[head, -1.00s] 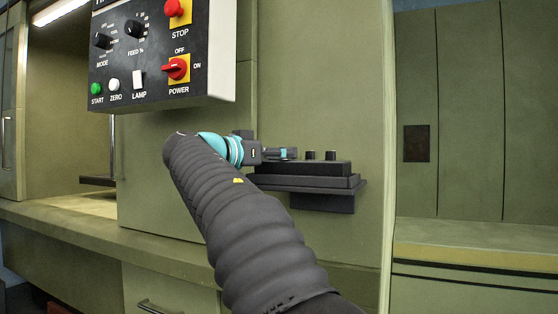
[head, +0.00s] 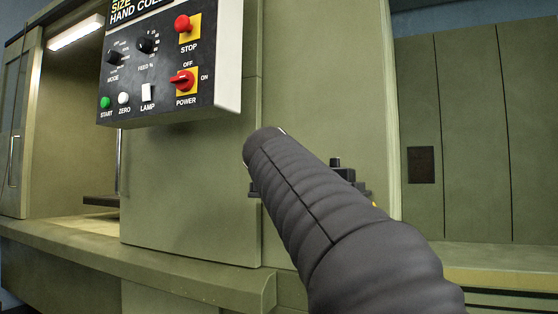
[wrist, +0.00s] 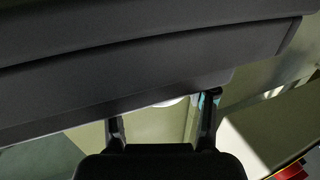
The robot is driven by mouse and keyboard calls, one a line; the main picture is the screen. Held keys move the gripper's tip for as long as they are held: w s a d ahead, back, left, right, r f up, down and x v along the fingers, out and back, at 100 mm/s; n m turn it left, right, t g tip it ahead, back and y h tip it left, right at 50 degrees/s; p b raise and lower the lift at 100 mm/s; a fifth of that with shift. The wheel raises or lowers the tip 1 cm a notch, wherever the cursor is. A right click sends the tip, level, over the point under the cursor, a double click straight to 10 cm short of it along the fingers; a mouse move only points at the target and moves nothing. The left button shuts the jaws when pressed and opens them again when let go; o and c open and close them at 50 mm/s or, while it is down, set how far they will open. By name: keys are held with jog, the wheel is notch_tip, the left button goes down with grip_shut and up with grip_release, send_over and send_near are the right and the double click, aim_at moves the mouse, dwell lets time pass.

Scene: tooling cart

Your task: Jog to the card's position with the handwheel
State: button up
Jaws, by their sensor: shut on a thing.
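My gripper (wrist: 160,110) shows in the wrist view, its two dark fingers apart and reaching up to a large dark grey body (wrist: 130,70) that fills the upper picture. This body seems to be the handwheel unit, and the fingers are shut on it. A pale rounded edge shows below it, between the fingers. In the head view my arm hides the gripper. A dark block with a small knob (head: 336,163) shows just behind the arm. The handwheel's dial and scale cannot be read. No card can be made out in either view.
A control panel (head: 165,65) with mode and feed knobs, red stop button and power switch hangs at upper left. An open lit bay (head: 75,140) is at far left. A bench (head: 490,278) is at right.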

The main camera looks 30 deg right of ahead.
jog(key=shift+n+t+y+p, duration=0.7)
jog(key=shift+n+y+p, duration=0.1)
jog(key=shift+y, duration=0.3)
jog(key=o, duration=1.2)
jog(key=v, duration=1.2)
